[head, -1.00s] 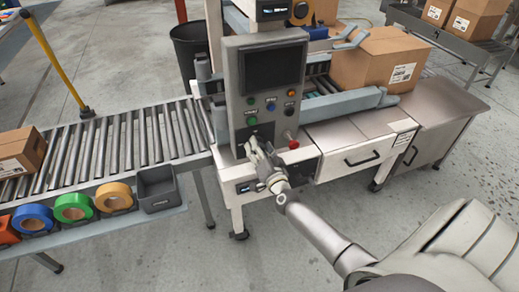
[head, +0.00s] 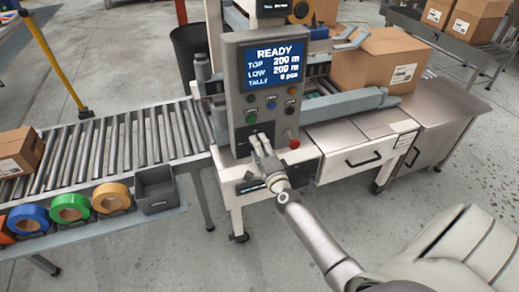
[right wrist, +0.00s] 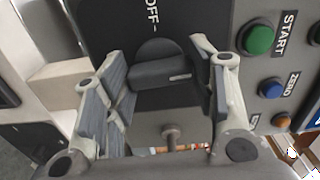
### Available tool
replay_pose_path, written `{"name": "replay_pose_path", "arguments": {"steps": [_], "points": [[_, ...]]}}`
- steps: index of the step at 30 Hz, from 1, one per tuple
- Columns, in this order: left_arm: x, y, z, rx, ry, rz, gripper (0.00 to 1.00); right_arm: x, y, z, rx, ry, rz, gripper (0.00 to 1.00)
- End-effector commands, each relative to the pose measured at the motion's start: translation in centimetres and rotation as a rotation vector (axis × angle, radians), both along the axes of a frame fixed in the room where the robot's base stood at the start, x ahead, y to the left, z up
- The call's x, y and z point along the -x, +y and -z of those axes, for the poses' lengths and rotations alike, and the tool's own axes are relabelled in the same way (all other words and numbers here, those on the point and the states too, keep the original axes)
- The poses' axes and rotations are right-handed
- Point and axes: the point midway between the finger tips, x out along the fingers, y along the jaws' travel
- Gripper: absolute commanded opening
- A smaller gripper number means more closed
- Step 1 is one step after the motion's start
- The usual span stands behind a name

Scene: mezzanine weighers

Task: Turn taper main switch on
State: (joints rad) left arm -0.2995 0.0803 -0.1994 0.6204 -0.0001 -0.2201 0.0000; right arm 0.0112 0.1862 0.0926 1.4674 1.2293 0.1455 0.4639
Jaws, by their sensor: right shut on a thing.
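The taper's grey control panel (head: 236,100) stands in the middle of the head view with its screen (head: 273,65) lit, reading READY, TOP 200 m, LOW 200 m and a tally line. My right gripper (head: 257,142) is at the lower part of this panel. In the right wrist view, my right gripper (right wrist: 162,78) is shut on the dark main switch knob (right wrist: 160,72), one finger on each side. An OFF label (right wrist: 153,15) shows above the knob. The head view hides the knob behind the fingers. My left gripper is not in view.
Green START (right wrist: 258,40), blue ZERO (right wrist: 272,88) and orange (right wrist: 283,120) buttons sit close beside the right finger. A red mushroom button (head: 292,138) projects right of the gripper. A roller conveyor (head: 120,140) with tape rolls lies left; a carton (head: 375,62) stands right.

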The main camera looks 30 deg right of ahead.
Motion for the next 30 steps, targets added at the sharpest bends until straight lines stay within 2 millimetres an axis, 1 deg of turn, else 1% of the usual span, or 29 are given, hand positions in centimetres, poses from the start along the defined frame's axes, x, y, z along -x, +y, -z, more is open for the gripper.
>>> {"name": "replay_pose_path", "arguments": {"steps": [9,22,23,27,30], "points": [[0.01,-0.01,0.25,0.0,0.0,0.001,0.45,0.02,-0.02,0.05,-0.076,-0.017,0.001,0.28],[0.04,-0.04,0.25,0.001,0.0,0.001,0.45,0.02,-0.02,0.04,-0.084,-0.019,0.001,0.28],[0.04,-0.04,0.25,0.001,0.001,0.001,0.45,0.02,-0.02,0.04,-0.084,-0.019,0.001,0.56],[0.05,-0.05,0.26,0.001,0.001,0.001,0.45,0.01,-0.01,0.03,-0.083,-0.019,0.001,0.73],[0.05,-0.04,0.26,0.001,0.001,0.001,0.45,0.01,-0.01,0.03,-0.082,-0.019,0.001,0.73]]}}
